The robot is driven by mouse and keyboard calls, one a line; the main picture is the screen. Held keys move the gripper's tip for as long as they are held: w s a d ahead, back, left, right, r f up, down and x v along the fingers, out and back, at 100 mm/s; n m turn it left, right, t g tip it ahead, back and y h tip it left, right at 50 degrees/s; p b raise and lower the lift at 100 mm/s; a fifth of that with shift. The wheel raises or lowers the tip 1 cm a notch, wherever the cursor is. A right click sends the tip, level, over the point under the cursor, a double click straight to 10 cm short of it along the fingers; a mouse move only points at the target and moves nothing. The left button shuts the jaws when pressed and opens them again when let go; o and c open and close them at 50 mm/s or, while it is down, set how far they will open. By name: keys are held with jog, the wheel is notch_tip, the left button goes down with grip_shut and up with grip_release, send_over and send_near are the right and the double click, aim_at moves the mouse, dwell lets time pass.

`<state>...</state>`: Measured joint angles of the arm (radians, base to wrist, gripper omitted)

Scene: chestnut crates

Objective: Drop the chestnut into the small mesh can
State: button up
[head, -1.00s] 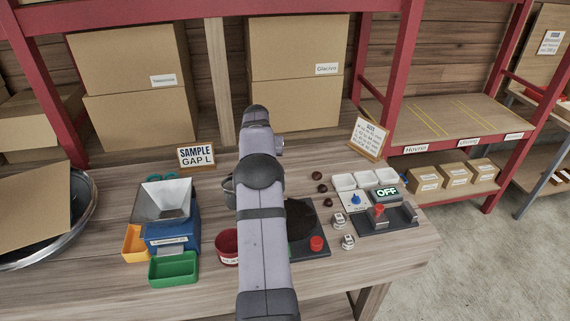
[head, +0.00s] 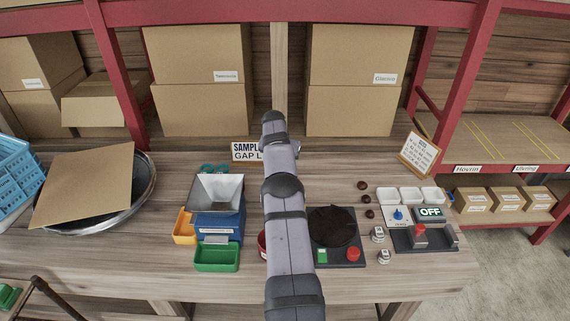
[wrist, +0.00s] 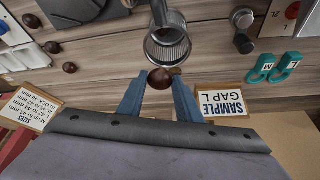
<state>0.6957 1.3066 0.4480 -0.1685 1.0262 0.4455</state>
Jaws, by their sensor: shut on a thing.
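In the wrist view my gripper (wrist: 159,84) has its two blue fingers shut on a brown chestnut (wrist: 160,78), held between the tips. The small mesh can (wrist: 168,44), a round grey metal vessel, appears just above the held chestnut in that view, with its open mouth partly visible. The chestnut overlaps the can's near rim in the picture; I cannot tell the height between them. In the head view my own arm hides the gripper, the held chestnut and the can.
Several loose chestnuts (head: 367,199) lie right of my arm beside white trays (head: 409,194). A dark round plate (head: 334,226) on a black base is nearby. A blue hopper device (head: 217,222), green tray (head: 216,257) and SAMPLE GAP L sign (head: 245,151) stand left.

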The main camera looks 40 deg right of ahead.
jog(key=shift+f+b, duration=1.5)
jog(key=shift+f, duration=1.05)
jog(key=o, duration=1.1)
jog(key=shift+r, duration=0.1)
jog(key=b+v, duration=0.4)
jog(key=v, duration=0.3)
